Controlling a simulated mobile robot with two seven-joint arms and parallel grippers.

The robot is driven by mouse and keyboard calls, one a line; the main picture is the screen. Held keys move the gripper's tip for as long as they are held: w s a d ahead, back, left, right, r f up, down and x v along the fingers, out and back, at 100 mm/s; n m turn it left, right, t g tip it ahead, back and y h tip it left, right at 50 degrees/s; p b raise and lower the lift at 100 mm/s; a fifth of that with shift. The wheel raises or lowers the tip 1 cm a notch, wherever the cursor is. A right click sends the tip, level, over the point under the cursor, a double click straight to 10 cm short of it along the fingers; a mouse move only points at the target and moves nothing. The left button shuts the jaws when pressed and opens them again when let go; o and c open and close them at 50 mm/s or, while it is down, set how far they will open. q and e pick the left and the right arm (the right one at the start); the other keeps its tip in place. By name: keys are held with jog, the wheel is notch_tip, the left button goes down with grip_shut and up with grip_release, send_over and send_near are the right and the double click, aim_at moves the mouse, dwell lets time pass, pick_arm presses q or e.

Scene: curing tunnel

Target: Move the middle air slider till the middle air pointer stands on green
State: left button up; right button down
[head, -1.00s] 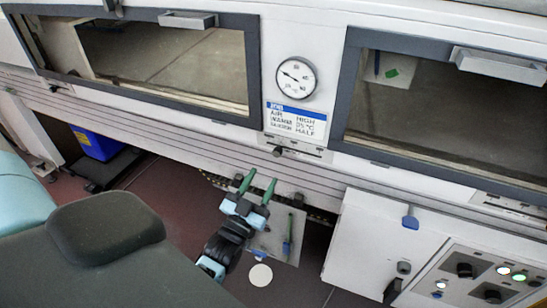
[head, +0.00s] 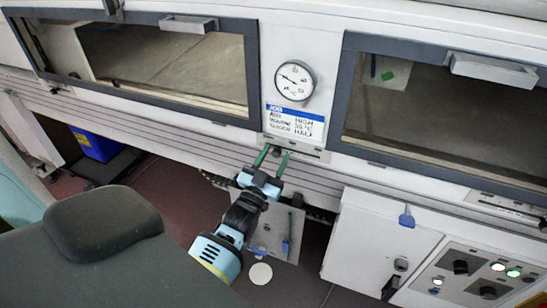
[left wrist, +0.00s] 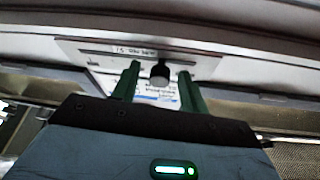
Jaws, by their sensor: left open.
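The air slider is a light plate (head: 312,153) with a dark knob, low on the white front between two windows. In the left wrist view the black knob (left wrist: 160,74) stands between my green fingers, in front of the slotted plate (left wrist: 120,50). My left gripper (head: 274,156) is open, with one finger on each side of the knob. Whether a finger touches it I cannot tell. In the head view the fingers partly hide the knob. A round white dial (head: 295,80) with a dark pointer sits above; no green mark is readable on it. My right gripper is out of view.
A job card (head: 295,123) hangs between dial and slider. Framed windows with handles flank them. Below right are a white cabinet (head: 370,245) and a lit control panel (head: 475,275). A grey plate with a blue-handled tool hangs under the ledge, near my left arm.

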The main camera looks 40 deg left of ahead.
aim_at(293, 147)
pick_arm(q)
jog(key=c, duration=0.7)
grip_shut()
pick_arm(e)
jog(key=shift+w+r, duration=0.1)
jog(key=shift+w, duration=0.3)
pick_arm(q)
jog(key=shift+w+d, duration=0.25)
jog(key=shift+d, duration=0.65)
jog(key=shift+w+d, duration=0.2)
jog(key=shift+d, duration=0.65)
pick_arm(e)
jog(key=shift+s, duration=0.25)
pick_arm(q)
jog(key=o, duration=0.7)
grip_release()
jog(key=shift+a, duration=0.1)
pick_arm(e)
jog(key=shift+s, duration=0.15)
